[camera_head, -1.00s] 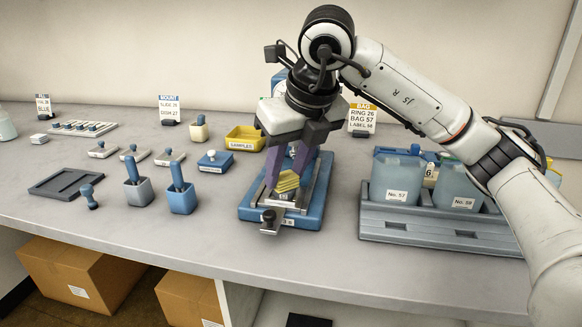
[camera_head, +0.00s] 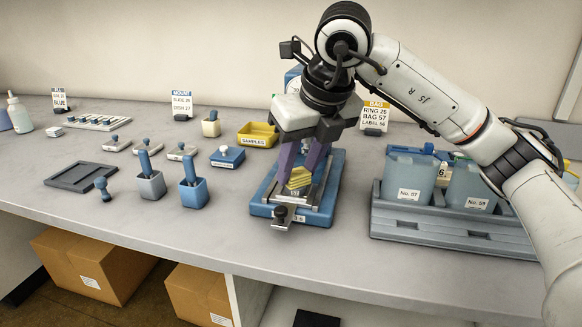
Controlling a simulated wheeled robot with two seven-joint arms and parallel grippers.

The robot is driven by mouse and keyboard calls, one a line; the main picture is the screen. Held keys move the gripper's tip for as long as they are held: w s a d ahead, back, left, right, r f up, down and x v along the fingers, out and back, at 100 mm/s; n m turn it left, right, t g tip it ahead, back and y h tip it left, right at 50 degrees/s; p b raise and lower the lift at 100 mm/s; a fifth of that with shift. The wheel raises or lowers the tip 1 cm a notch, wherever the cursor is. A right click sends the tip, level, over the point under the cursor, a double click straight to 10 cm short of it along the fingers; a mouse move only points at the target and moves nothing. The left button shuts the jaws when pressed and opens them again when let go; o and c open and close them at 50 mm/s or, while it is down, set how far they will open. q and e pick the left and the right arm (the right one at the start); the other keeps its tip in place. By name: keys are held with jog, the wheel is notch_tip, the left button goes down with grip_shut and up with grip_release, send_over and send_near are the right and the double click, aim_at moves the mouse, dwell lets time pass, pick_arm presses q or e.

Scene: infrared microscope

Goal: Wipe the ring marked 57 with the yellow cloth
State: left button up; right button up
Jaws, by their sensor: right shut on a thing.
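My right gripper (camera_head: 301,172) points down with its purple fingers shut on the yellow cloth (camera_head: 299,179). The cloth is a small striped yellow pad. It is low over the silver stage plate of the blue microscope base (camera_head: 331,187); I cannot tell whether it touches the plate. The gripper and arm hide much of the microscope behind them. I cannot make out a ring marked 57. A tank labelled No. 57 (camera_head: 408,178) stands to the right in a grey rack, though its label is small. My left gripper is not in view.
The grey rack (camera_head: 400,224) stands right of the microscope with a second tank (camera_head: 472,184). To the left are a blue holder (camera_head: 193,193), a grey holder (camera_head: 150,186), a blue box (camera_head: 227,158) and a yellow tray (camera_head: 258,134). The front middle bench is clear.

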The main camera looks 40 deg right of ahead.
jog(key=shift+s+d+f, duration=0.1)
jog(key=shift+s+d, duration=0.2)
jog(key=shift+d, duration=0.05)
jog(key=shift+w+a, duration=0.1)
jog(key=shift+w+a, duration=0.25)
jog(key=shift+a, duration=0.15)
jog(key=shift+w+a+p, duration=0.45)
jog(key=shift+a, duration=0.15)
jog(key=shift+d, duration=0.1)
jog(key=shift+s+d+b, duration=0.45)
jog(key=shift+s+d, duration=0.3)
jog(key=shift+d, duration=0.25)
